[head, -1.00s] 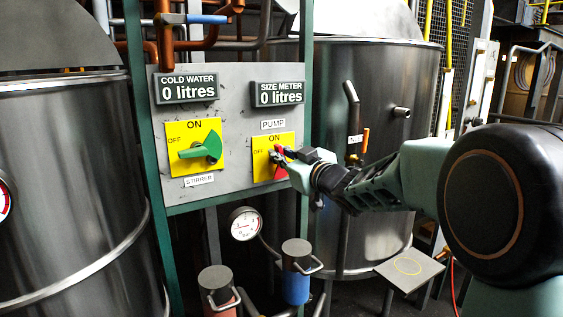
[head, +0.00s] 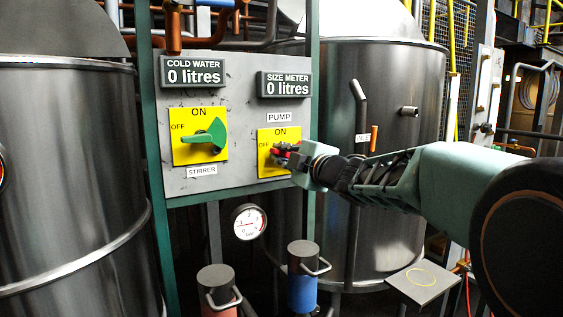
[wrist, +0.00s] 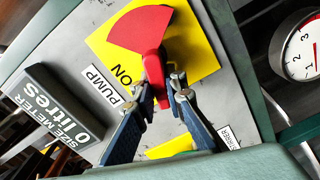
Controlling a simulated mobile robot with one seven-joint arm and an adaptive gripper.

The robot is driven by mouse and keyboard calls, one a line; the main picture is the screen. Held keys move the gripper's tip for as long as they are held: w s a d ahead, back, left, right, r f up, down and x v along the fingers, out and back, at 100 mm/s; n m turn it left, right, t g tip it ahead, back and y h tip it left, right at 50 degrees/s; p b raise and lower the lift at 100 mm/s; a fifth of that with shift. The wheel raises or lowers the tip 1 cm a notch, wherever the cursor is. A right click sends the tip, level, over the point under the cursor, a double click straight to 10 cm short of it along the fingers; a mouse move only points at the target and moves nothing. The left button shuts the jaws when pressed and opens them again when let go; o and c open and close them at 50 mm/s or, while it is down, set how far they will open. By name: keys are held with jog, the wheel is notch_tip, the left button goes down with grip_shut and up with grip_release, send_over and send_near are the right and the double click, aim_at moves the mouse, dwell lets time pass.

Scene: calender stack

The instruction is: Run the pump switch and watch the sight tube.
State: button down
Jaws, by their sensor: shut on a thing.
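The red pump switch (wrist: 151,58) sits on a yellow plate (wrist: 195,50) under the PUMP label on the grey panel. In the wrist view its fan-shaped part spreads away from my gripper, and its handle lies between my fingers. My gripper (wrist: 161,90) is shut on that handle. In the head view my gripper (head: 284,154) covers much of the pump switch (head: 281,147), so its exact setting is hard to read there. The size meter (head: 286,84) reads 0 litres. I cannot make out a sight tube.
The green stirrer switch (head: 208,137) is left of the pump switch, below the cold water meter (head: 193,70), which reads 0 litres. A pressure gauge (head: 249,222) hangs below the panel. Steel tanks (head: 70,180) flank the panel, and copper pipes run above it.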

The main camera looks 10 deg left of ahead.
jog(key=shift+f+n+b, duration=0.25)
jog(key=shift+n+b, duration=0.35)
jog(key=shift+n, duration=0.25)
jog(key=shift+f+n+b, duration=0.2)
jog(key=shift+n+b, duration=0.35)
jog(key=shift+n, duration=0.3)
jog(key=c, duration=2)
grip_release()
jog(key=shift+o, duration=0.2)
jog(key=shift+s, duration=0.1)
jog(key=v, duration=0.7)
jog(key=shift+s+d, duration=0.1)
jog(key=shift+d, duration=0.05)
